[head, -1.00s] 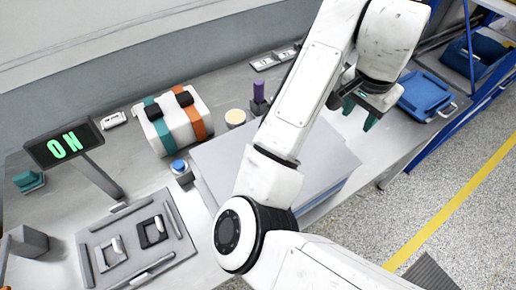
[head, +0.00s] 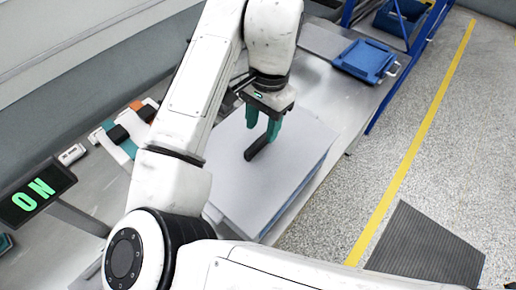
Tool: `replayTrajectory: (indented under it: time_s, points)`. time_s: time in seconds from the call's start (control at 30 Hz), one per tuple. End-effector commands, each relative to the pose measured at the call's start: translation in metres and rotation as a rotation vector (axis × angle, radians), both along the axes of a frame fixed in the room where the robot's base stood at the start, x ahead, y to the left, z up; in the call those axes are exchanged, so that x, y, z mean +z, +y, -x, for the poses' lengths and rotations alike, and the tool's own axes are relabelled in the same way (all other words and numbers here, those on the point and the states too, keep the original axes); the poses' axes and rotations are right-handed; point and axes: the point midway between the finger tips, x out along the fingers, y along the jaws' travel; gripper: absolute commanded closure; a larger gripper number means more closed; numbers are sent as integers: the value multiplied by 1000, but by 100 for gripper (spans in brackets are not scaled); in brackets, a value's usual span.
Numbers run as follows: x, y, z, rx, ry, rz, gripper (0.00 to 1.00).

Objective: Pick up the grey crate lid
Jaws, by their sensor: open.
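The grey crate lid (head: 225,165) is a broad flat sheet lying level on a crate on the bench, in the middle of the head view. A thin blue edge of the crate (head: 297,192) shows under its right side. A dark bar handle (head: 256,150) stands out from the lid's top. My gripper (head: 261,132) points down over the lid with its teal fingers open and apart, close at the far end of the handle. I cannot tell whether the fingers straddle the handle or touch it. My arm hides the lid's left part.
A blue lidded box (head: 366,60) sits farther back on the bench (head: 322,42). Open floor with a yellow line (head: 425,115) and dark mat (head: 425,247) lies right.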

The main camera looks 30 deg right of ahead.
Motion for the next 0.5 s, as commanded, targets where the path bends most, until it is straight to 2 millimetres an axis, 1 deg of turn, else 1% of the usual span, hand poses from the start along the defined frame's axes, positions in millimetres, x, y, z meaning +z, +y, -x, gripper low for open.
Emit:
replayTrajectory:
  time_s: [0.17, 0.4, 0.5]
  points:
    - [-14, 2, 0, 2, 2, 3, 53]
    - [-46, 8, 0, 1, 2, 0, 53]
    - [-51, 8, 0, 0, 0, 0, 53]
